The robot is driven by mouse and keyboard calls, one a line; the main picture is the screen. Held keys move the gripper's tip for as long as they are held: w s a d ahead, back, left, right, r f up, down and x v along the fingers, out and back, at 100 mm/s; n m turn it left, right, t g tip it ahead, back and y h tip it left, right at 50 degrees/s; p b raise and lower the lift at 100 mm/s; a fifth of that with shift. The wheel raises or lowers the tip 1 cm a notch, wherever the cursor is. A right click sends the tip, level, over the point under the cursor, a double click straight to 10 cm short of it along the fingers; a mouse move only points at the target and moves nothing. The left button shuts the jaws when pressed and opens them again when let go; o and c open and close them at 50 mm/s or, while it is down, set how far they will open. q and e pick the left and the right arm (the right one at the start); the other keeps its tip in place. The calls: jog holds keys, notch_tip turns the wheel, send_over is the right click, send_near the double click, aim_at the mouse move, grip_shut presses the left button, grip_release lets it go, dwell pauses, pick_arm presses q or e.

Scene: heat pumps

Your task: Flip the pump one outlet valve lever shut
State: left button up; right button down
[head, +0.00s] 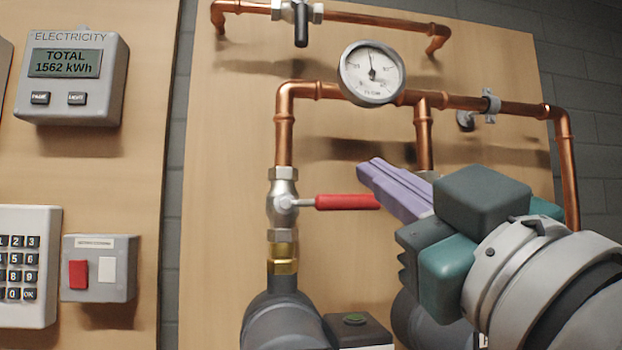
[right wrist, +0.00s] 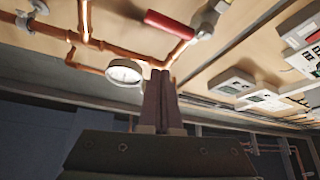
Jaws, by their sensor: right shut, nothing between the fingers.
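The outlet valve (head: 282,203) sits on the vertical copper pipe above the left pump (head: 284,320). Its red lever (head: 346,202) points right, level and crosswise to the pipe. The lever also shows in the right wrist view (right wrist: 169,25), ahead of the fingertips. My right gripper (head: 368,172) is shut and empty, its purple fingers pointing up and left. In the head view the fingertips appear just above the lever's right end; whether they touch it I cannot tell. My left gripper is out of view.
A round gauge (head: 371,73) hangs on the copper pipe above the fingers. A second pump is partly hidden behind my right gripper. An electricity meter (head: 72,78), a keypad (head: 26,265) and a switch box (head: 98,268) are on the left board.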

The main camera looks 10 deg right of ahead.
jog(key=v, duration=0.2)
jog(key=b+v, duration=0.1)
jog(key=shift+s+a+f, duration=0.25)
jog(key=shift+s+a, duration=0.05)
jog(key=shift+s, duration=0.1)
